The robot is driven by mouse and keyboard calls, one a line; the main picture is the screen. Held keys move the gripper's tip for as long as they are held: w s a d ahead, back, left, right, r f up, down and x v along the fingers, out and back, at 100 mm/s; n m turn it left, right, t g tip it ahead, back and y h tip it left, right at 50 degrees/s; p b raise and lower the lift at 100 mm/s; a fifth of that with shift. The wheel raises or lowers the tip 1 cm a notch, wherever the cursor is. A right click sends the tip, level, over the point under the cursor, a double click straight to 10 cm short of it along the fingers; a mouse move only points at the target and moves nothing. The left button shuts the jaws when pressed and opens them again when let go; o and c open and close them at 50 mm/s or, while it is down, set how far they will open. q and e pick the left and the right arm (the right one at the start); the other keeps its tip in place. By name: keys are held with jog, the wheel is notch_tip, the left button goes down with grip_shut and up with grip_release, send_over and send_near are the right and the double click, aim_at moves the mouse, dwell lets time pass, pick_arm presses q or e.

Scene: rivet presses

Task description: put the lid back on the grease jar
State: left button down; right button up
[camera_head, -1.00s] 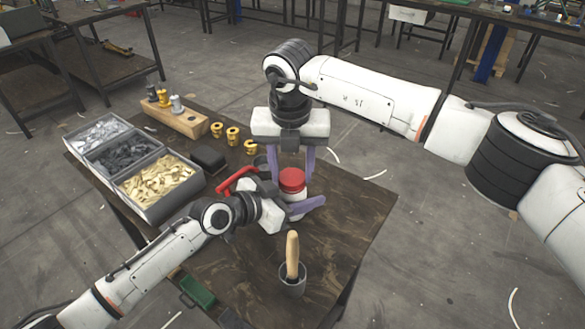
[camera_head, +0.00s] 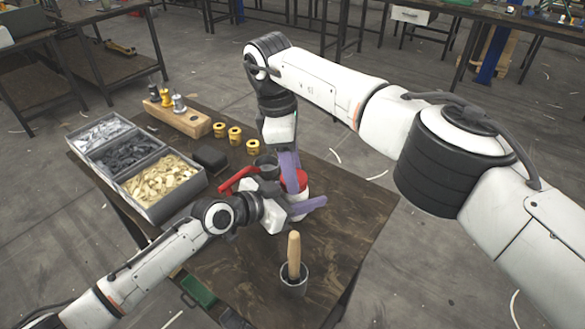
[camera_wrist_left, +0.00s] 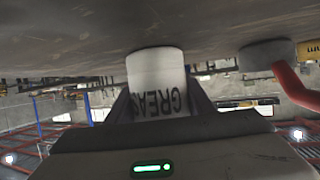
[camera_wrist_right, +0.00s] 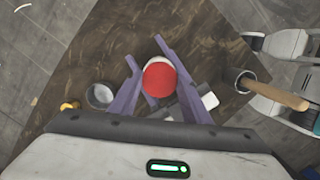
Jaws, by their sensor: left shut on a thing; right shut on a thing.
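The white grease jar (camera_wrist_left: 157,90) stands on the table, its lettering upside down in the left wrist view. My left gripper (camera_head: 304,204) is shut around its side, low over the table. The red lid (camera_wrist_right: 159,78) sits on top of the jar; it also shows in the head view (camera_head: 301,178), partly behind a purple finger. My right gripper (camera_wrist_right: 148,66) reaches down from above and is shut on the lid. The jar's rim is mostly hidden, so I cannot tell how tightly the lid sits.
A red-handled tool (camera_head: 234,181) and a grey cup (camera_head: 265,161) are close left of the jar. A brush (camera_head: 293,254) stands in a cup in front. Parts bins (camera_head: 155,205), yellow spools (camera_head: 235,134) and a black box (camera_head: 210,158) lie left and behind. The table's right side is clear.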

jog(key=o, duration=1)
jog(key=shift+r, duration=2.3)
jog(key=shift+c, duration=0.3)
